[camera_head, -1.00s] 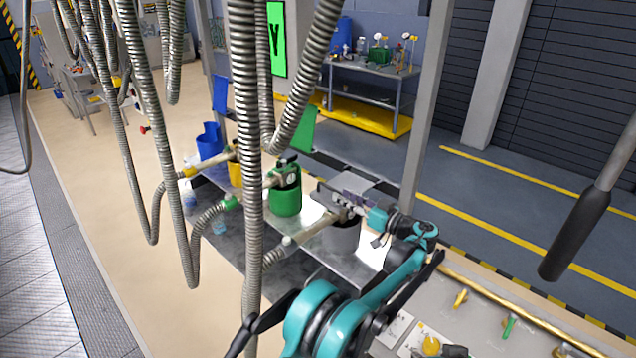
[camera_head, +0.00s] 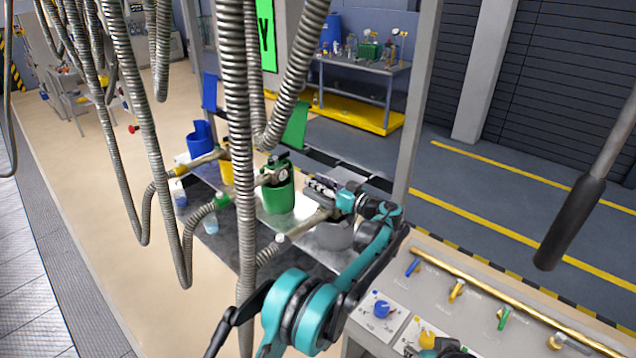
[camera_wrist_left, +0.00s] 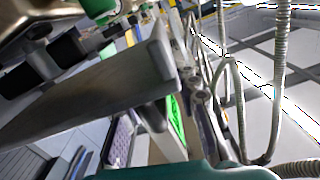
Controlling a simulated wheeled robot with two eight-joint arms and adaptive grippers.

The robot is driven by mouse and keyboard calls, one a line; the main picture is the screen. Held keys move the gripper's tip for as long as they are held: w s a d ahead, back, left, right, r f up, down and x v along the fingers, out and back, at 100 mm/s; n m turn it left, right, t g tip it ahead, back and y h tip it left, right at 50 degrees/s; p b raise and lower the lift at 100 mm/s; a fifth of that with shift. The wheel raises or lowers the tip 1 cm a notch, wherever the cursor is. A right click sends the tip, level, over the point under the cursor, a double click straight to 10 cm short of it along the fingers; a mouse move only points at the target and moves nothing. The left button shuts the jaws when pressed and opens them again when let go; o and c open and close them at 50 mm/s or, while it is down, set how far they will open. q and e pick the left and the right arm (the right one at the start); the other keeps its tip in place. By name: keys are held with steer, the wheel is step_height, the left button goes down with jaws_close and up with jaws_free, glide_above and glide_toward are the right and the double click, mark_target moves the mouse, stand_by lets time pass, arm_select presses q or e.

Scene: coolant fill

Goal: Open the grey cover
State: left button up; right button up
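The grey container (camera_head: 333,236) stands at the near end of a metal bench, right of the green one. A flat grey panel, seemingly the grey cover (camera_head: 352,177), shows tilted behind my left gripper. My left gripper (camera_head: 318,188) is at the top of the grey container, close against this panel. I cannot tell whether they touch, and the fingers are too small to judge. In the left wrist view a large grey slab (camera_wrist_left: 100,95) fills the left part, very close to the camera; it may be the cover.
A green container (camera_head: 278,196), a yellow one (camera_head: 227,168) and a blue one (camera_head: 199,140) stand farther along the bench. A green panel (camera_head: 296,125) stands upright behind. Ribbed hoses (camera_head: 238,110) hang in front. A panel with coloured knobs (camera_head: 381,309) is at lower right.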

arm_select(q)
jaws_close()
steer(key=shift+w+d+r+m+p, duration=0.15)
steer(key=shift+r+m+p, duration=0.25)
steer(key=shift+r, duration=0.25)
steer(key=w+d+r+m+p, duration=0.3)
steer(key=w+r+m+p, duration=0.1)
steer(key=r+m+p, duration=0.1)
steer(key=shift+r+m, duration=0.7)
steer(key=shift+r, duration=0.45)
